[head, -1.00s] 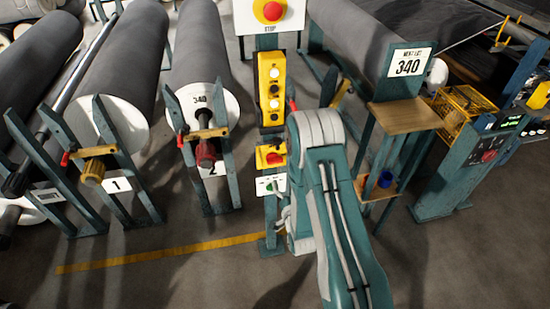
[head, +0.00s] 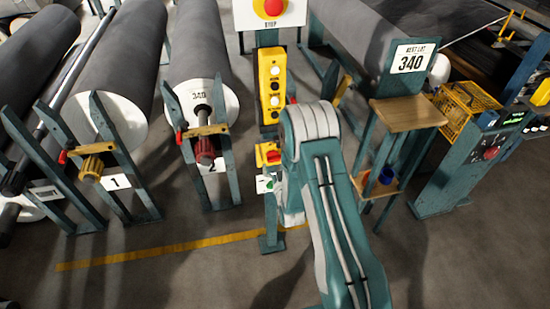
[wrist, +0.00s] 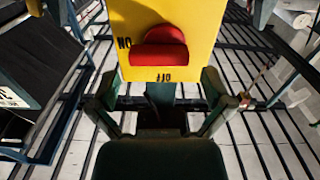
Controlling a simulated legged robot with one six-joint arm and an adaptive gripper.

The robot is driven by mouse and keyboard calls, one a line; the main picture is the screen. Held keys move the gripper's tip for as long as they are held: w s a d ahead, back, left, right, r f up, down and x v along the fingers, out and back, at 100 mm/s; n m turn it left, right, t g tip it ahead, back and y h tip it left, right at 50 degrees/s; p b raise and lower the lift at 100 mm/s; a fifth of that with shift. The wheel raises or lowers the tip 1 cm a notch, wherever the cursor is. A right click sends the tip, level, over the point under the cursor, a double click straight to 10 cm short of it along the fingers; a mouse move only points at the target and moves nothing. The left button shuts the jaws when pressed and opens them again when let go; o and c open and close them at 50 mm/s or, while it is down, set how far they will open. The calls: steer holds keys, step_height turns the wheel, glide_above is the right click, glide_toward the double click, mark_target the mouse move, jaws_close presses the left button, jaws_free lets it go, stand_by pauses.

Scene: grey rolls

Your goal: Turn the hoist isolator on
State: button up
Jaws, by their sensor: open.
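The hoist isolator is a yellow box (head: 262,156) with a red handle (head: 273,155), on the post below the yellow push-button pendant; my arm covers its right part in the head view. In the wrist view the yellow plate (wrist: 205,25) fills the top middle, with its lettering upside down. Its red handle (wrist: 160,50) lies about level, with ON at its left and OFF below it. My gripper (wrist: 165,100) is open and empty, its fingers spread below the handle in the wrist view and apart from it. In the head view the gripper is hidden behind my arm.
A white plate with a green mark (head: 266,184) hangs just below the isolator. The button pendant (head: 271,86) and a red stop button (head: 273,8) are above. A wooden shelf stand (head: 408,112) is at right, grey rolls (head: 200,50) at left. The floor in front is clear.

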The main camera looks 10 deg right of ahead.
mark_target(275, 158)
steer(key=shift+w, duration=1.4)
steer(key=c, duration=0.9)
steer(key=shift+c, duration=0.2)
steer(key=shift+m, duration=0.5)
steer(key=o, duration=0.9)
steer(key=shift+o, duration=0.2)
